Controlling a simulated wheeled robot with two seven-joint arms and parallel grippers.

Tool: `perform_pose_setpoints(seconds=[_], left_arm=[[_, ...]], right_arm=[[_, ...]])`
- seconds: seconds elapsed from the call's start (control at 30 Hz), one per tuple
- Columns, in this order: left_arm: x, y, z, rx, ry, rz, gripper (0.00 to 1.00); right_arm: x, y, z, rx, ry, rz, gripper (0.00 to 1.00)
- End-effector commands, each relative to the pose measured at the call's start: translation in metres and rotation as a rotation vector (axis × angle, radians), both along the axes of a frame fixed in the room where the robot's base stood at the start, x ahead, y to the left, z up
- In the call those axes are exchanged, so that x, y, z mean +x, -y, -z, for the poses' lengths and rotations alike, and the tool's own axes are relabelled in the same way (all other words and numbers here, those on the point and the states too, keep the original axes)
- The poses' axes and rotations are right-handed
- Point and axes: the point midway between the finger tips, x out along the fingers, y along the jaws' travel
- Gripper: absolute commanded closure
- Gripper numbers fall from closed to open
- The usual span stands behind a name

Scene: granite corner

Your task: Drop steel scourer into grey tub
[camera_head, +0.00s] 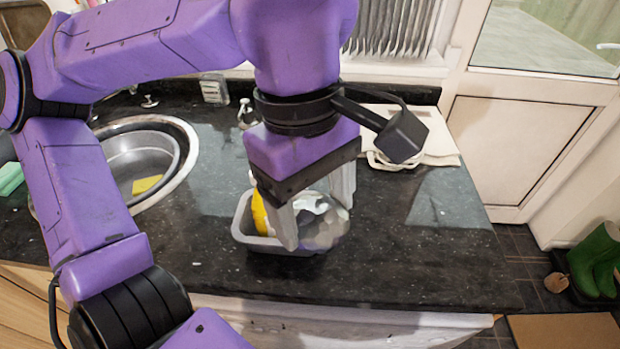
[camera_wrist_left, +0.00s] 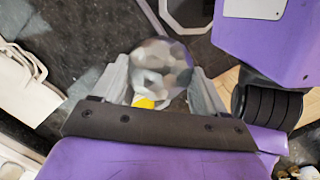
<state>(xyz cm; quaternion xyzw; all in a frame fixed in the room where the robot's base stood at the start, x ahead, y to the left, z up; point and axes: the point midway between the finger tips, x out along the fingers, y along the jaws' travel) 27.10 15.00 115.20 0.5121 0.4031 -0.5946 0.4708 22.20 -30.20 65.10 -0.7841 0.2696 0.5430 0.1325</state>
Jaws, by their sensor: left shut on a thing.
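My left gripper (camera_head: 317,224) is shut on the steel scourer (camera_head: 326,232), a round, shiny silver mass between its fingers. In the left wrist view the scourer (camera_wrist_left: 160,62) sits between the two grey fingers of the gripper (camera_wrist_left: 161,88). The grey tub (camera_head: 243,233) stands on the dark counter under and behind the gripper. The scourer overlaps the tub's right side in the head view; its exact height above the tub is hard to tell. A yellow thing (camera_head: 259,213) shows at the tub, partly hidden by the gripper. My right gripper is not in view.
A round steel sink (camera_head: 184,133) with a yellow sponge (camera_head: 146,184) is at left. A teal sponge (camera_head: 10,178) lies at the far left. A cream cloth or bag (camera_head: 439,147) lies at the back right. The right counter (camera_head: 430,255) is clear. Green boots (camera_head: 597,262) stand on the floor.

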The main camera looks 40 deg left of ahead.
Motion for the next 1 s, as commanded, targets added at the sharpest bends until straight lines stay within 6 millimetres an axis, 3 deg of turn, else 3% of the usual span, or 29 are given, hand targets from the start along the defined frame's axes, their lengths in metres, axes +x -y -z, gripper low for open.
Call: perform_pose_setpoints(seconds=[0.2, 0.4, 0.63, 0.8, 1.0], left_arm=[[0.06, -0.039, 0.026, -0.003, -0.015, -0.003, 0.56], [0.087, -0.057, 0.07, -0.001, -0.012, 0.002, 0.56], [0.1, -0.067, 0.091, 0.0, -0.012, 0.001, 0.56], [0.099, -0.067, 0.12, -0.001, -0.01, 0.003, 0.56], [0.099, -0.066, 0.12, 0.0, -0.008, 0.002, 0.56]], right_arm=[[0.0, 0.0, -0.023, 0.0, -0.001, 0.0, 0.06], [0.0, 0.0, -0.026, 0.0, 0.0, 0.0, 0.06], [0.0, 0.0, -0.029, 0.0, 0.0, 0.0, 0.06], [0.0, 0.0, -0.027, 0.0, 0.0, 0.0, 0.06], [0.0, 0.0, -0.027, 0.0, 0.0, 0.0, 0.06]])
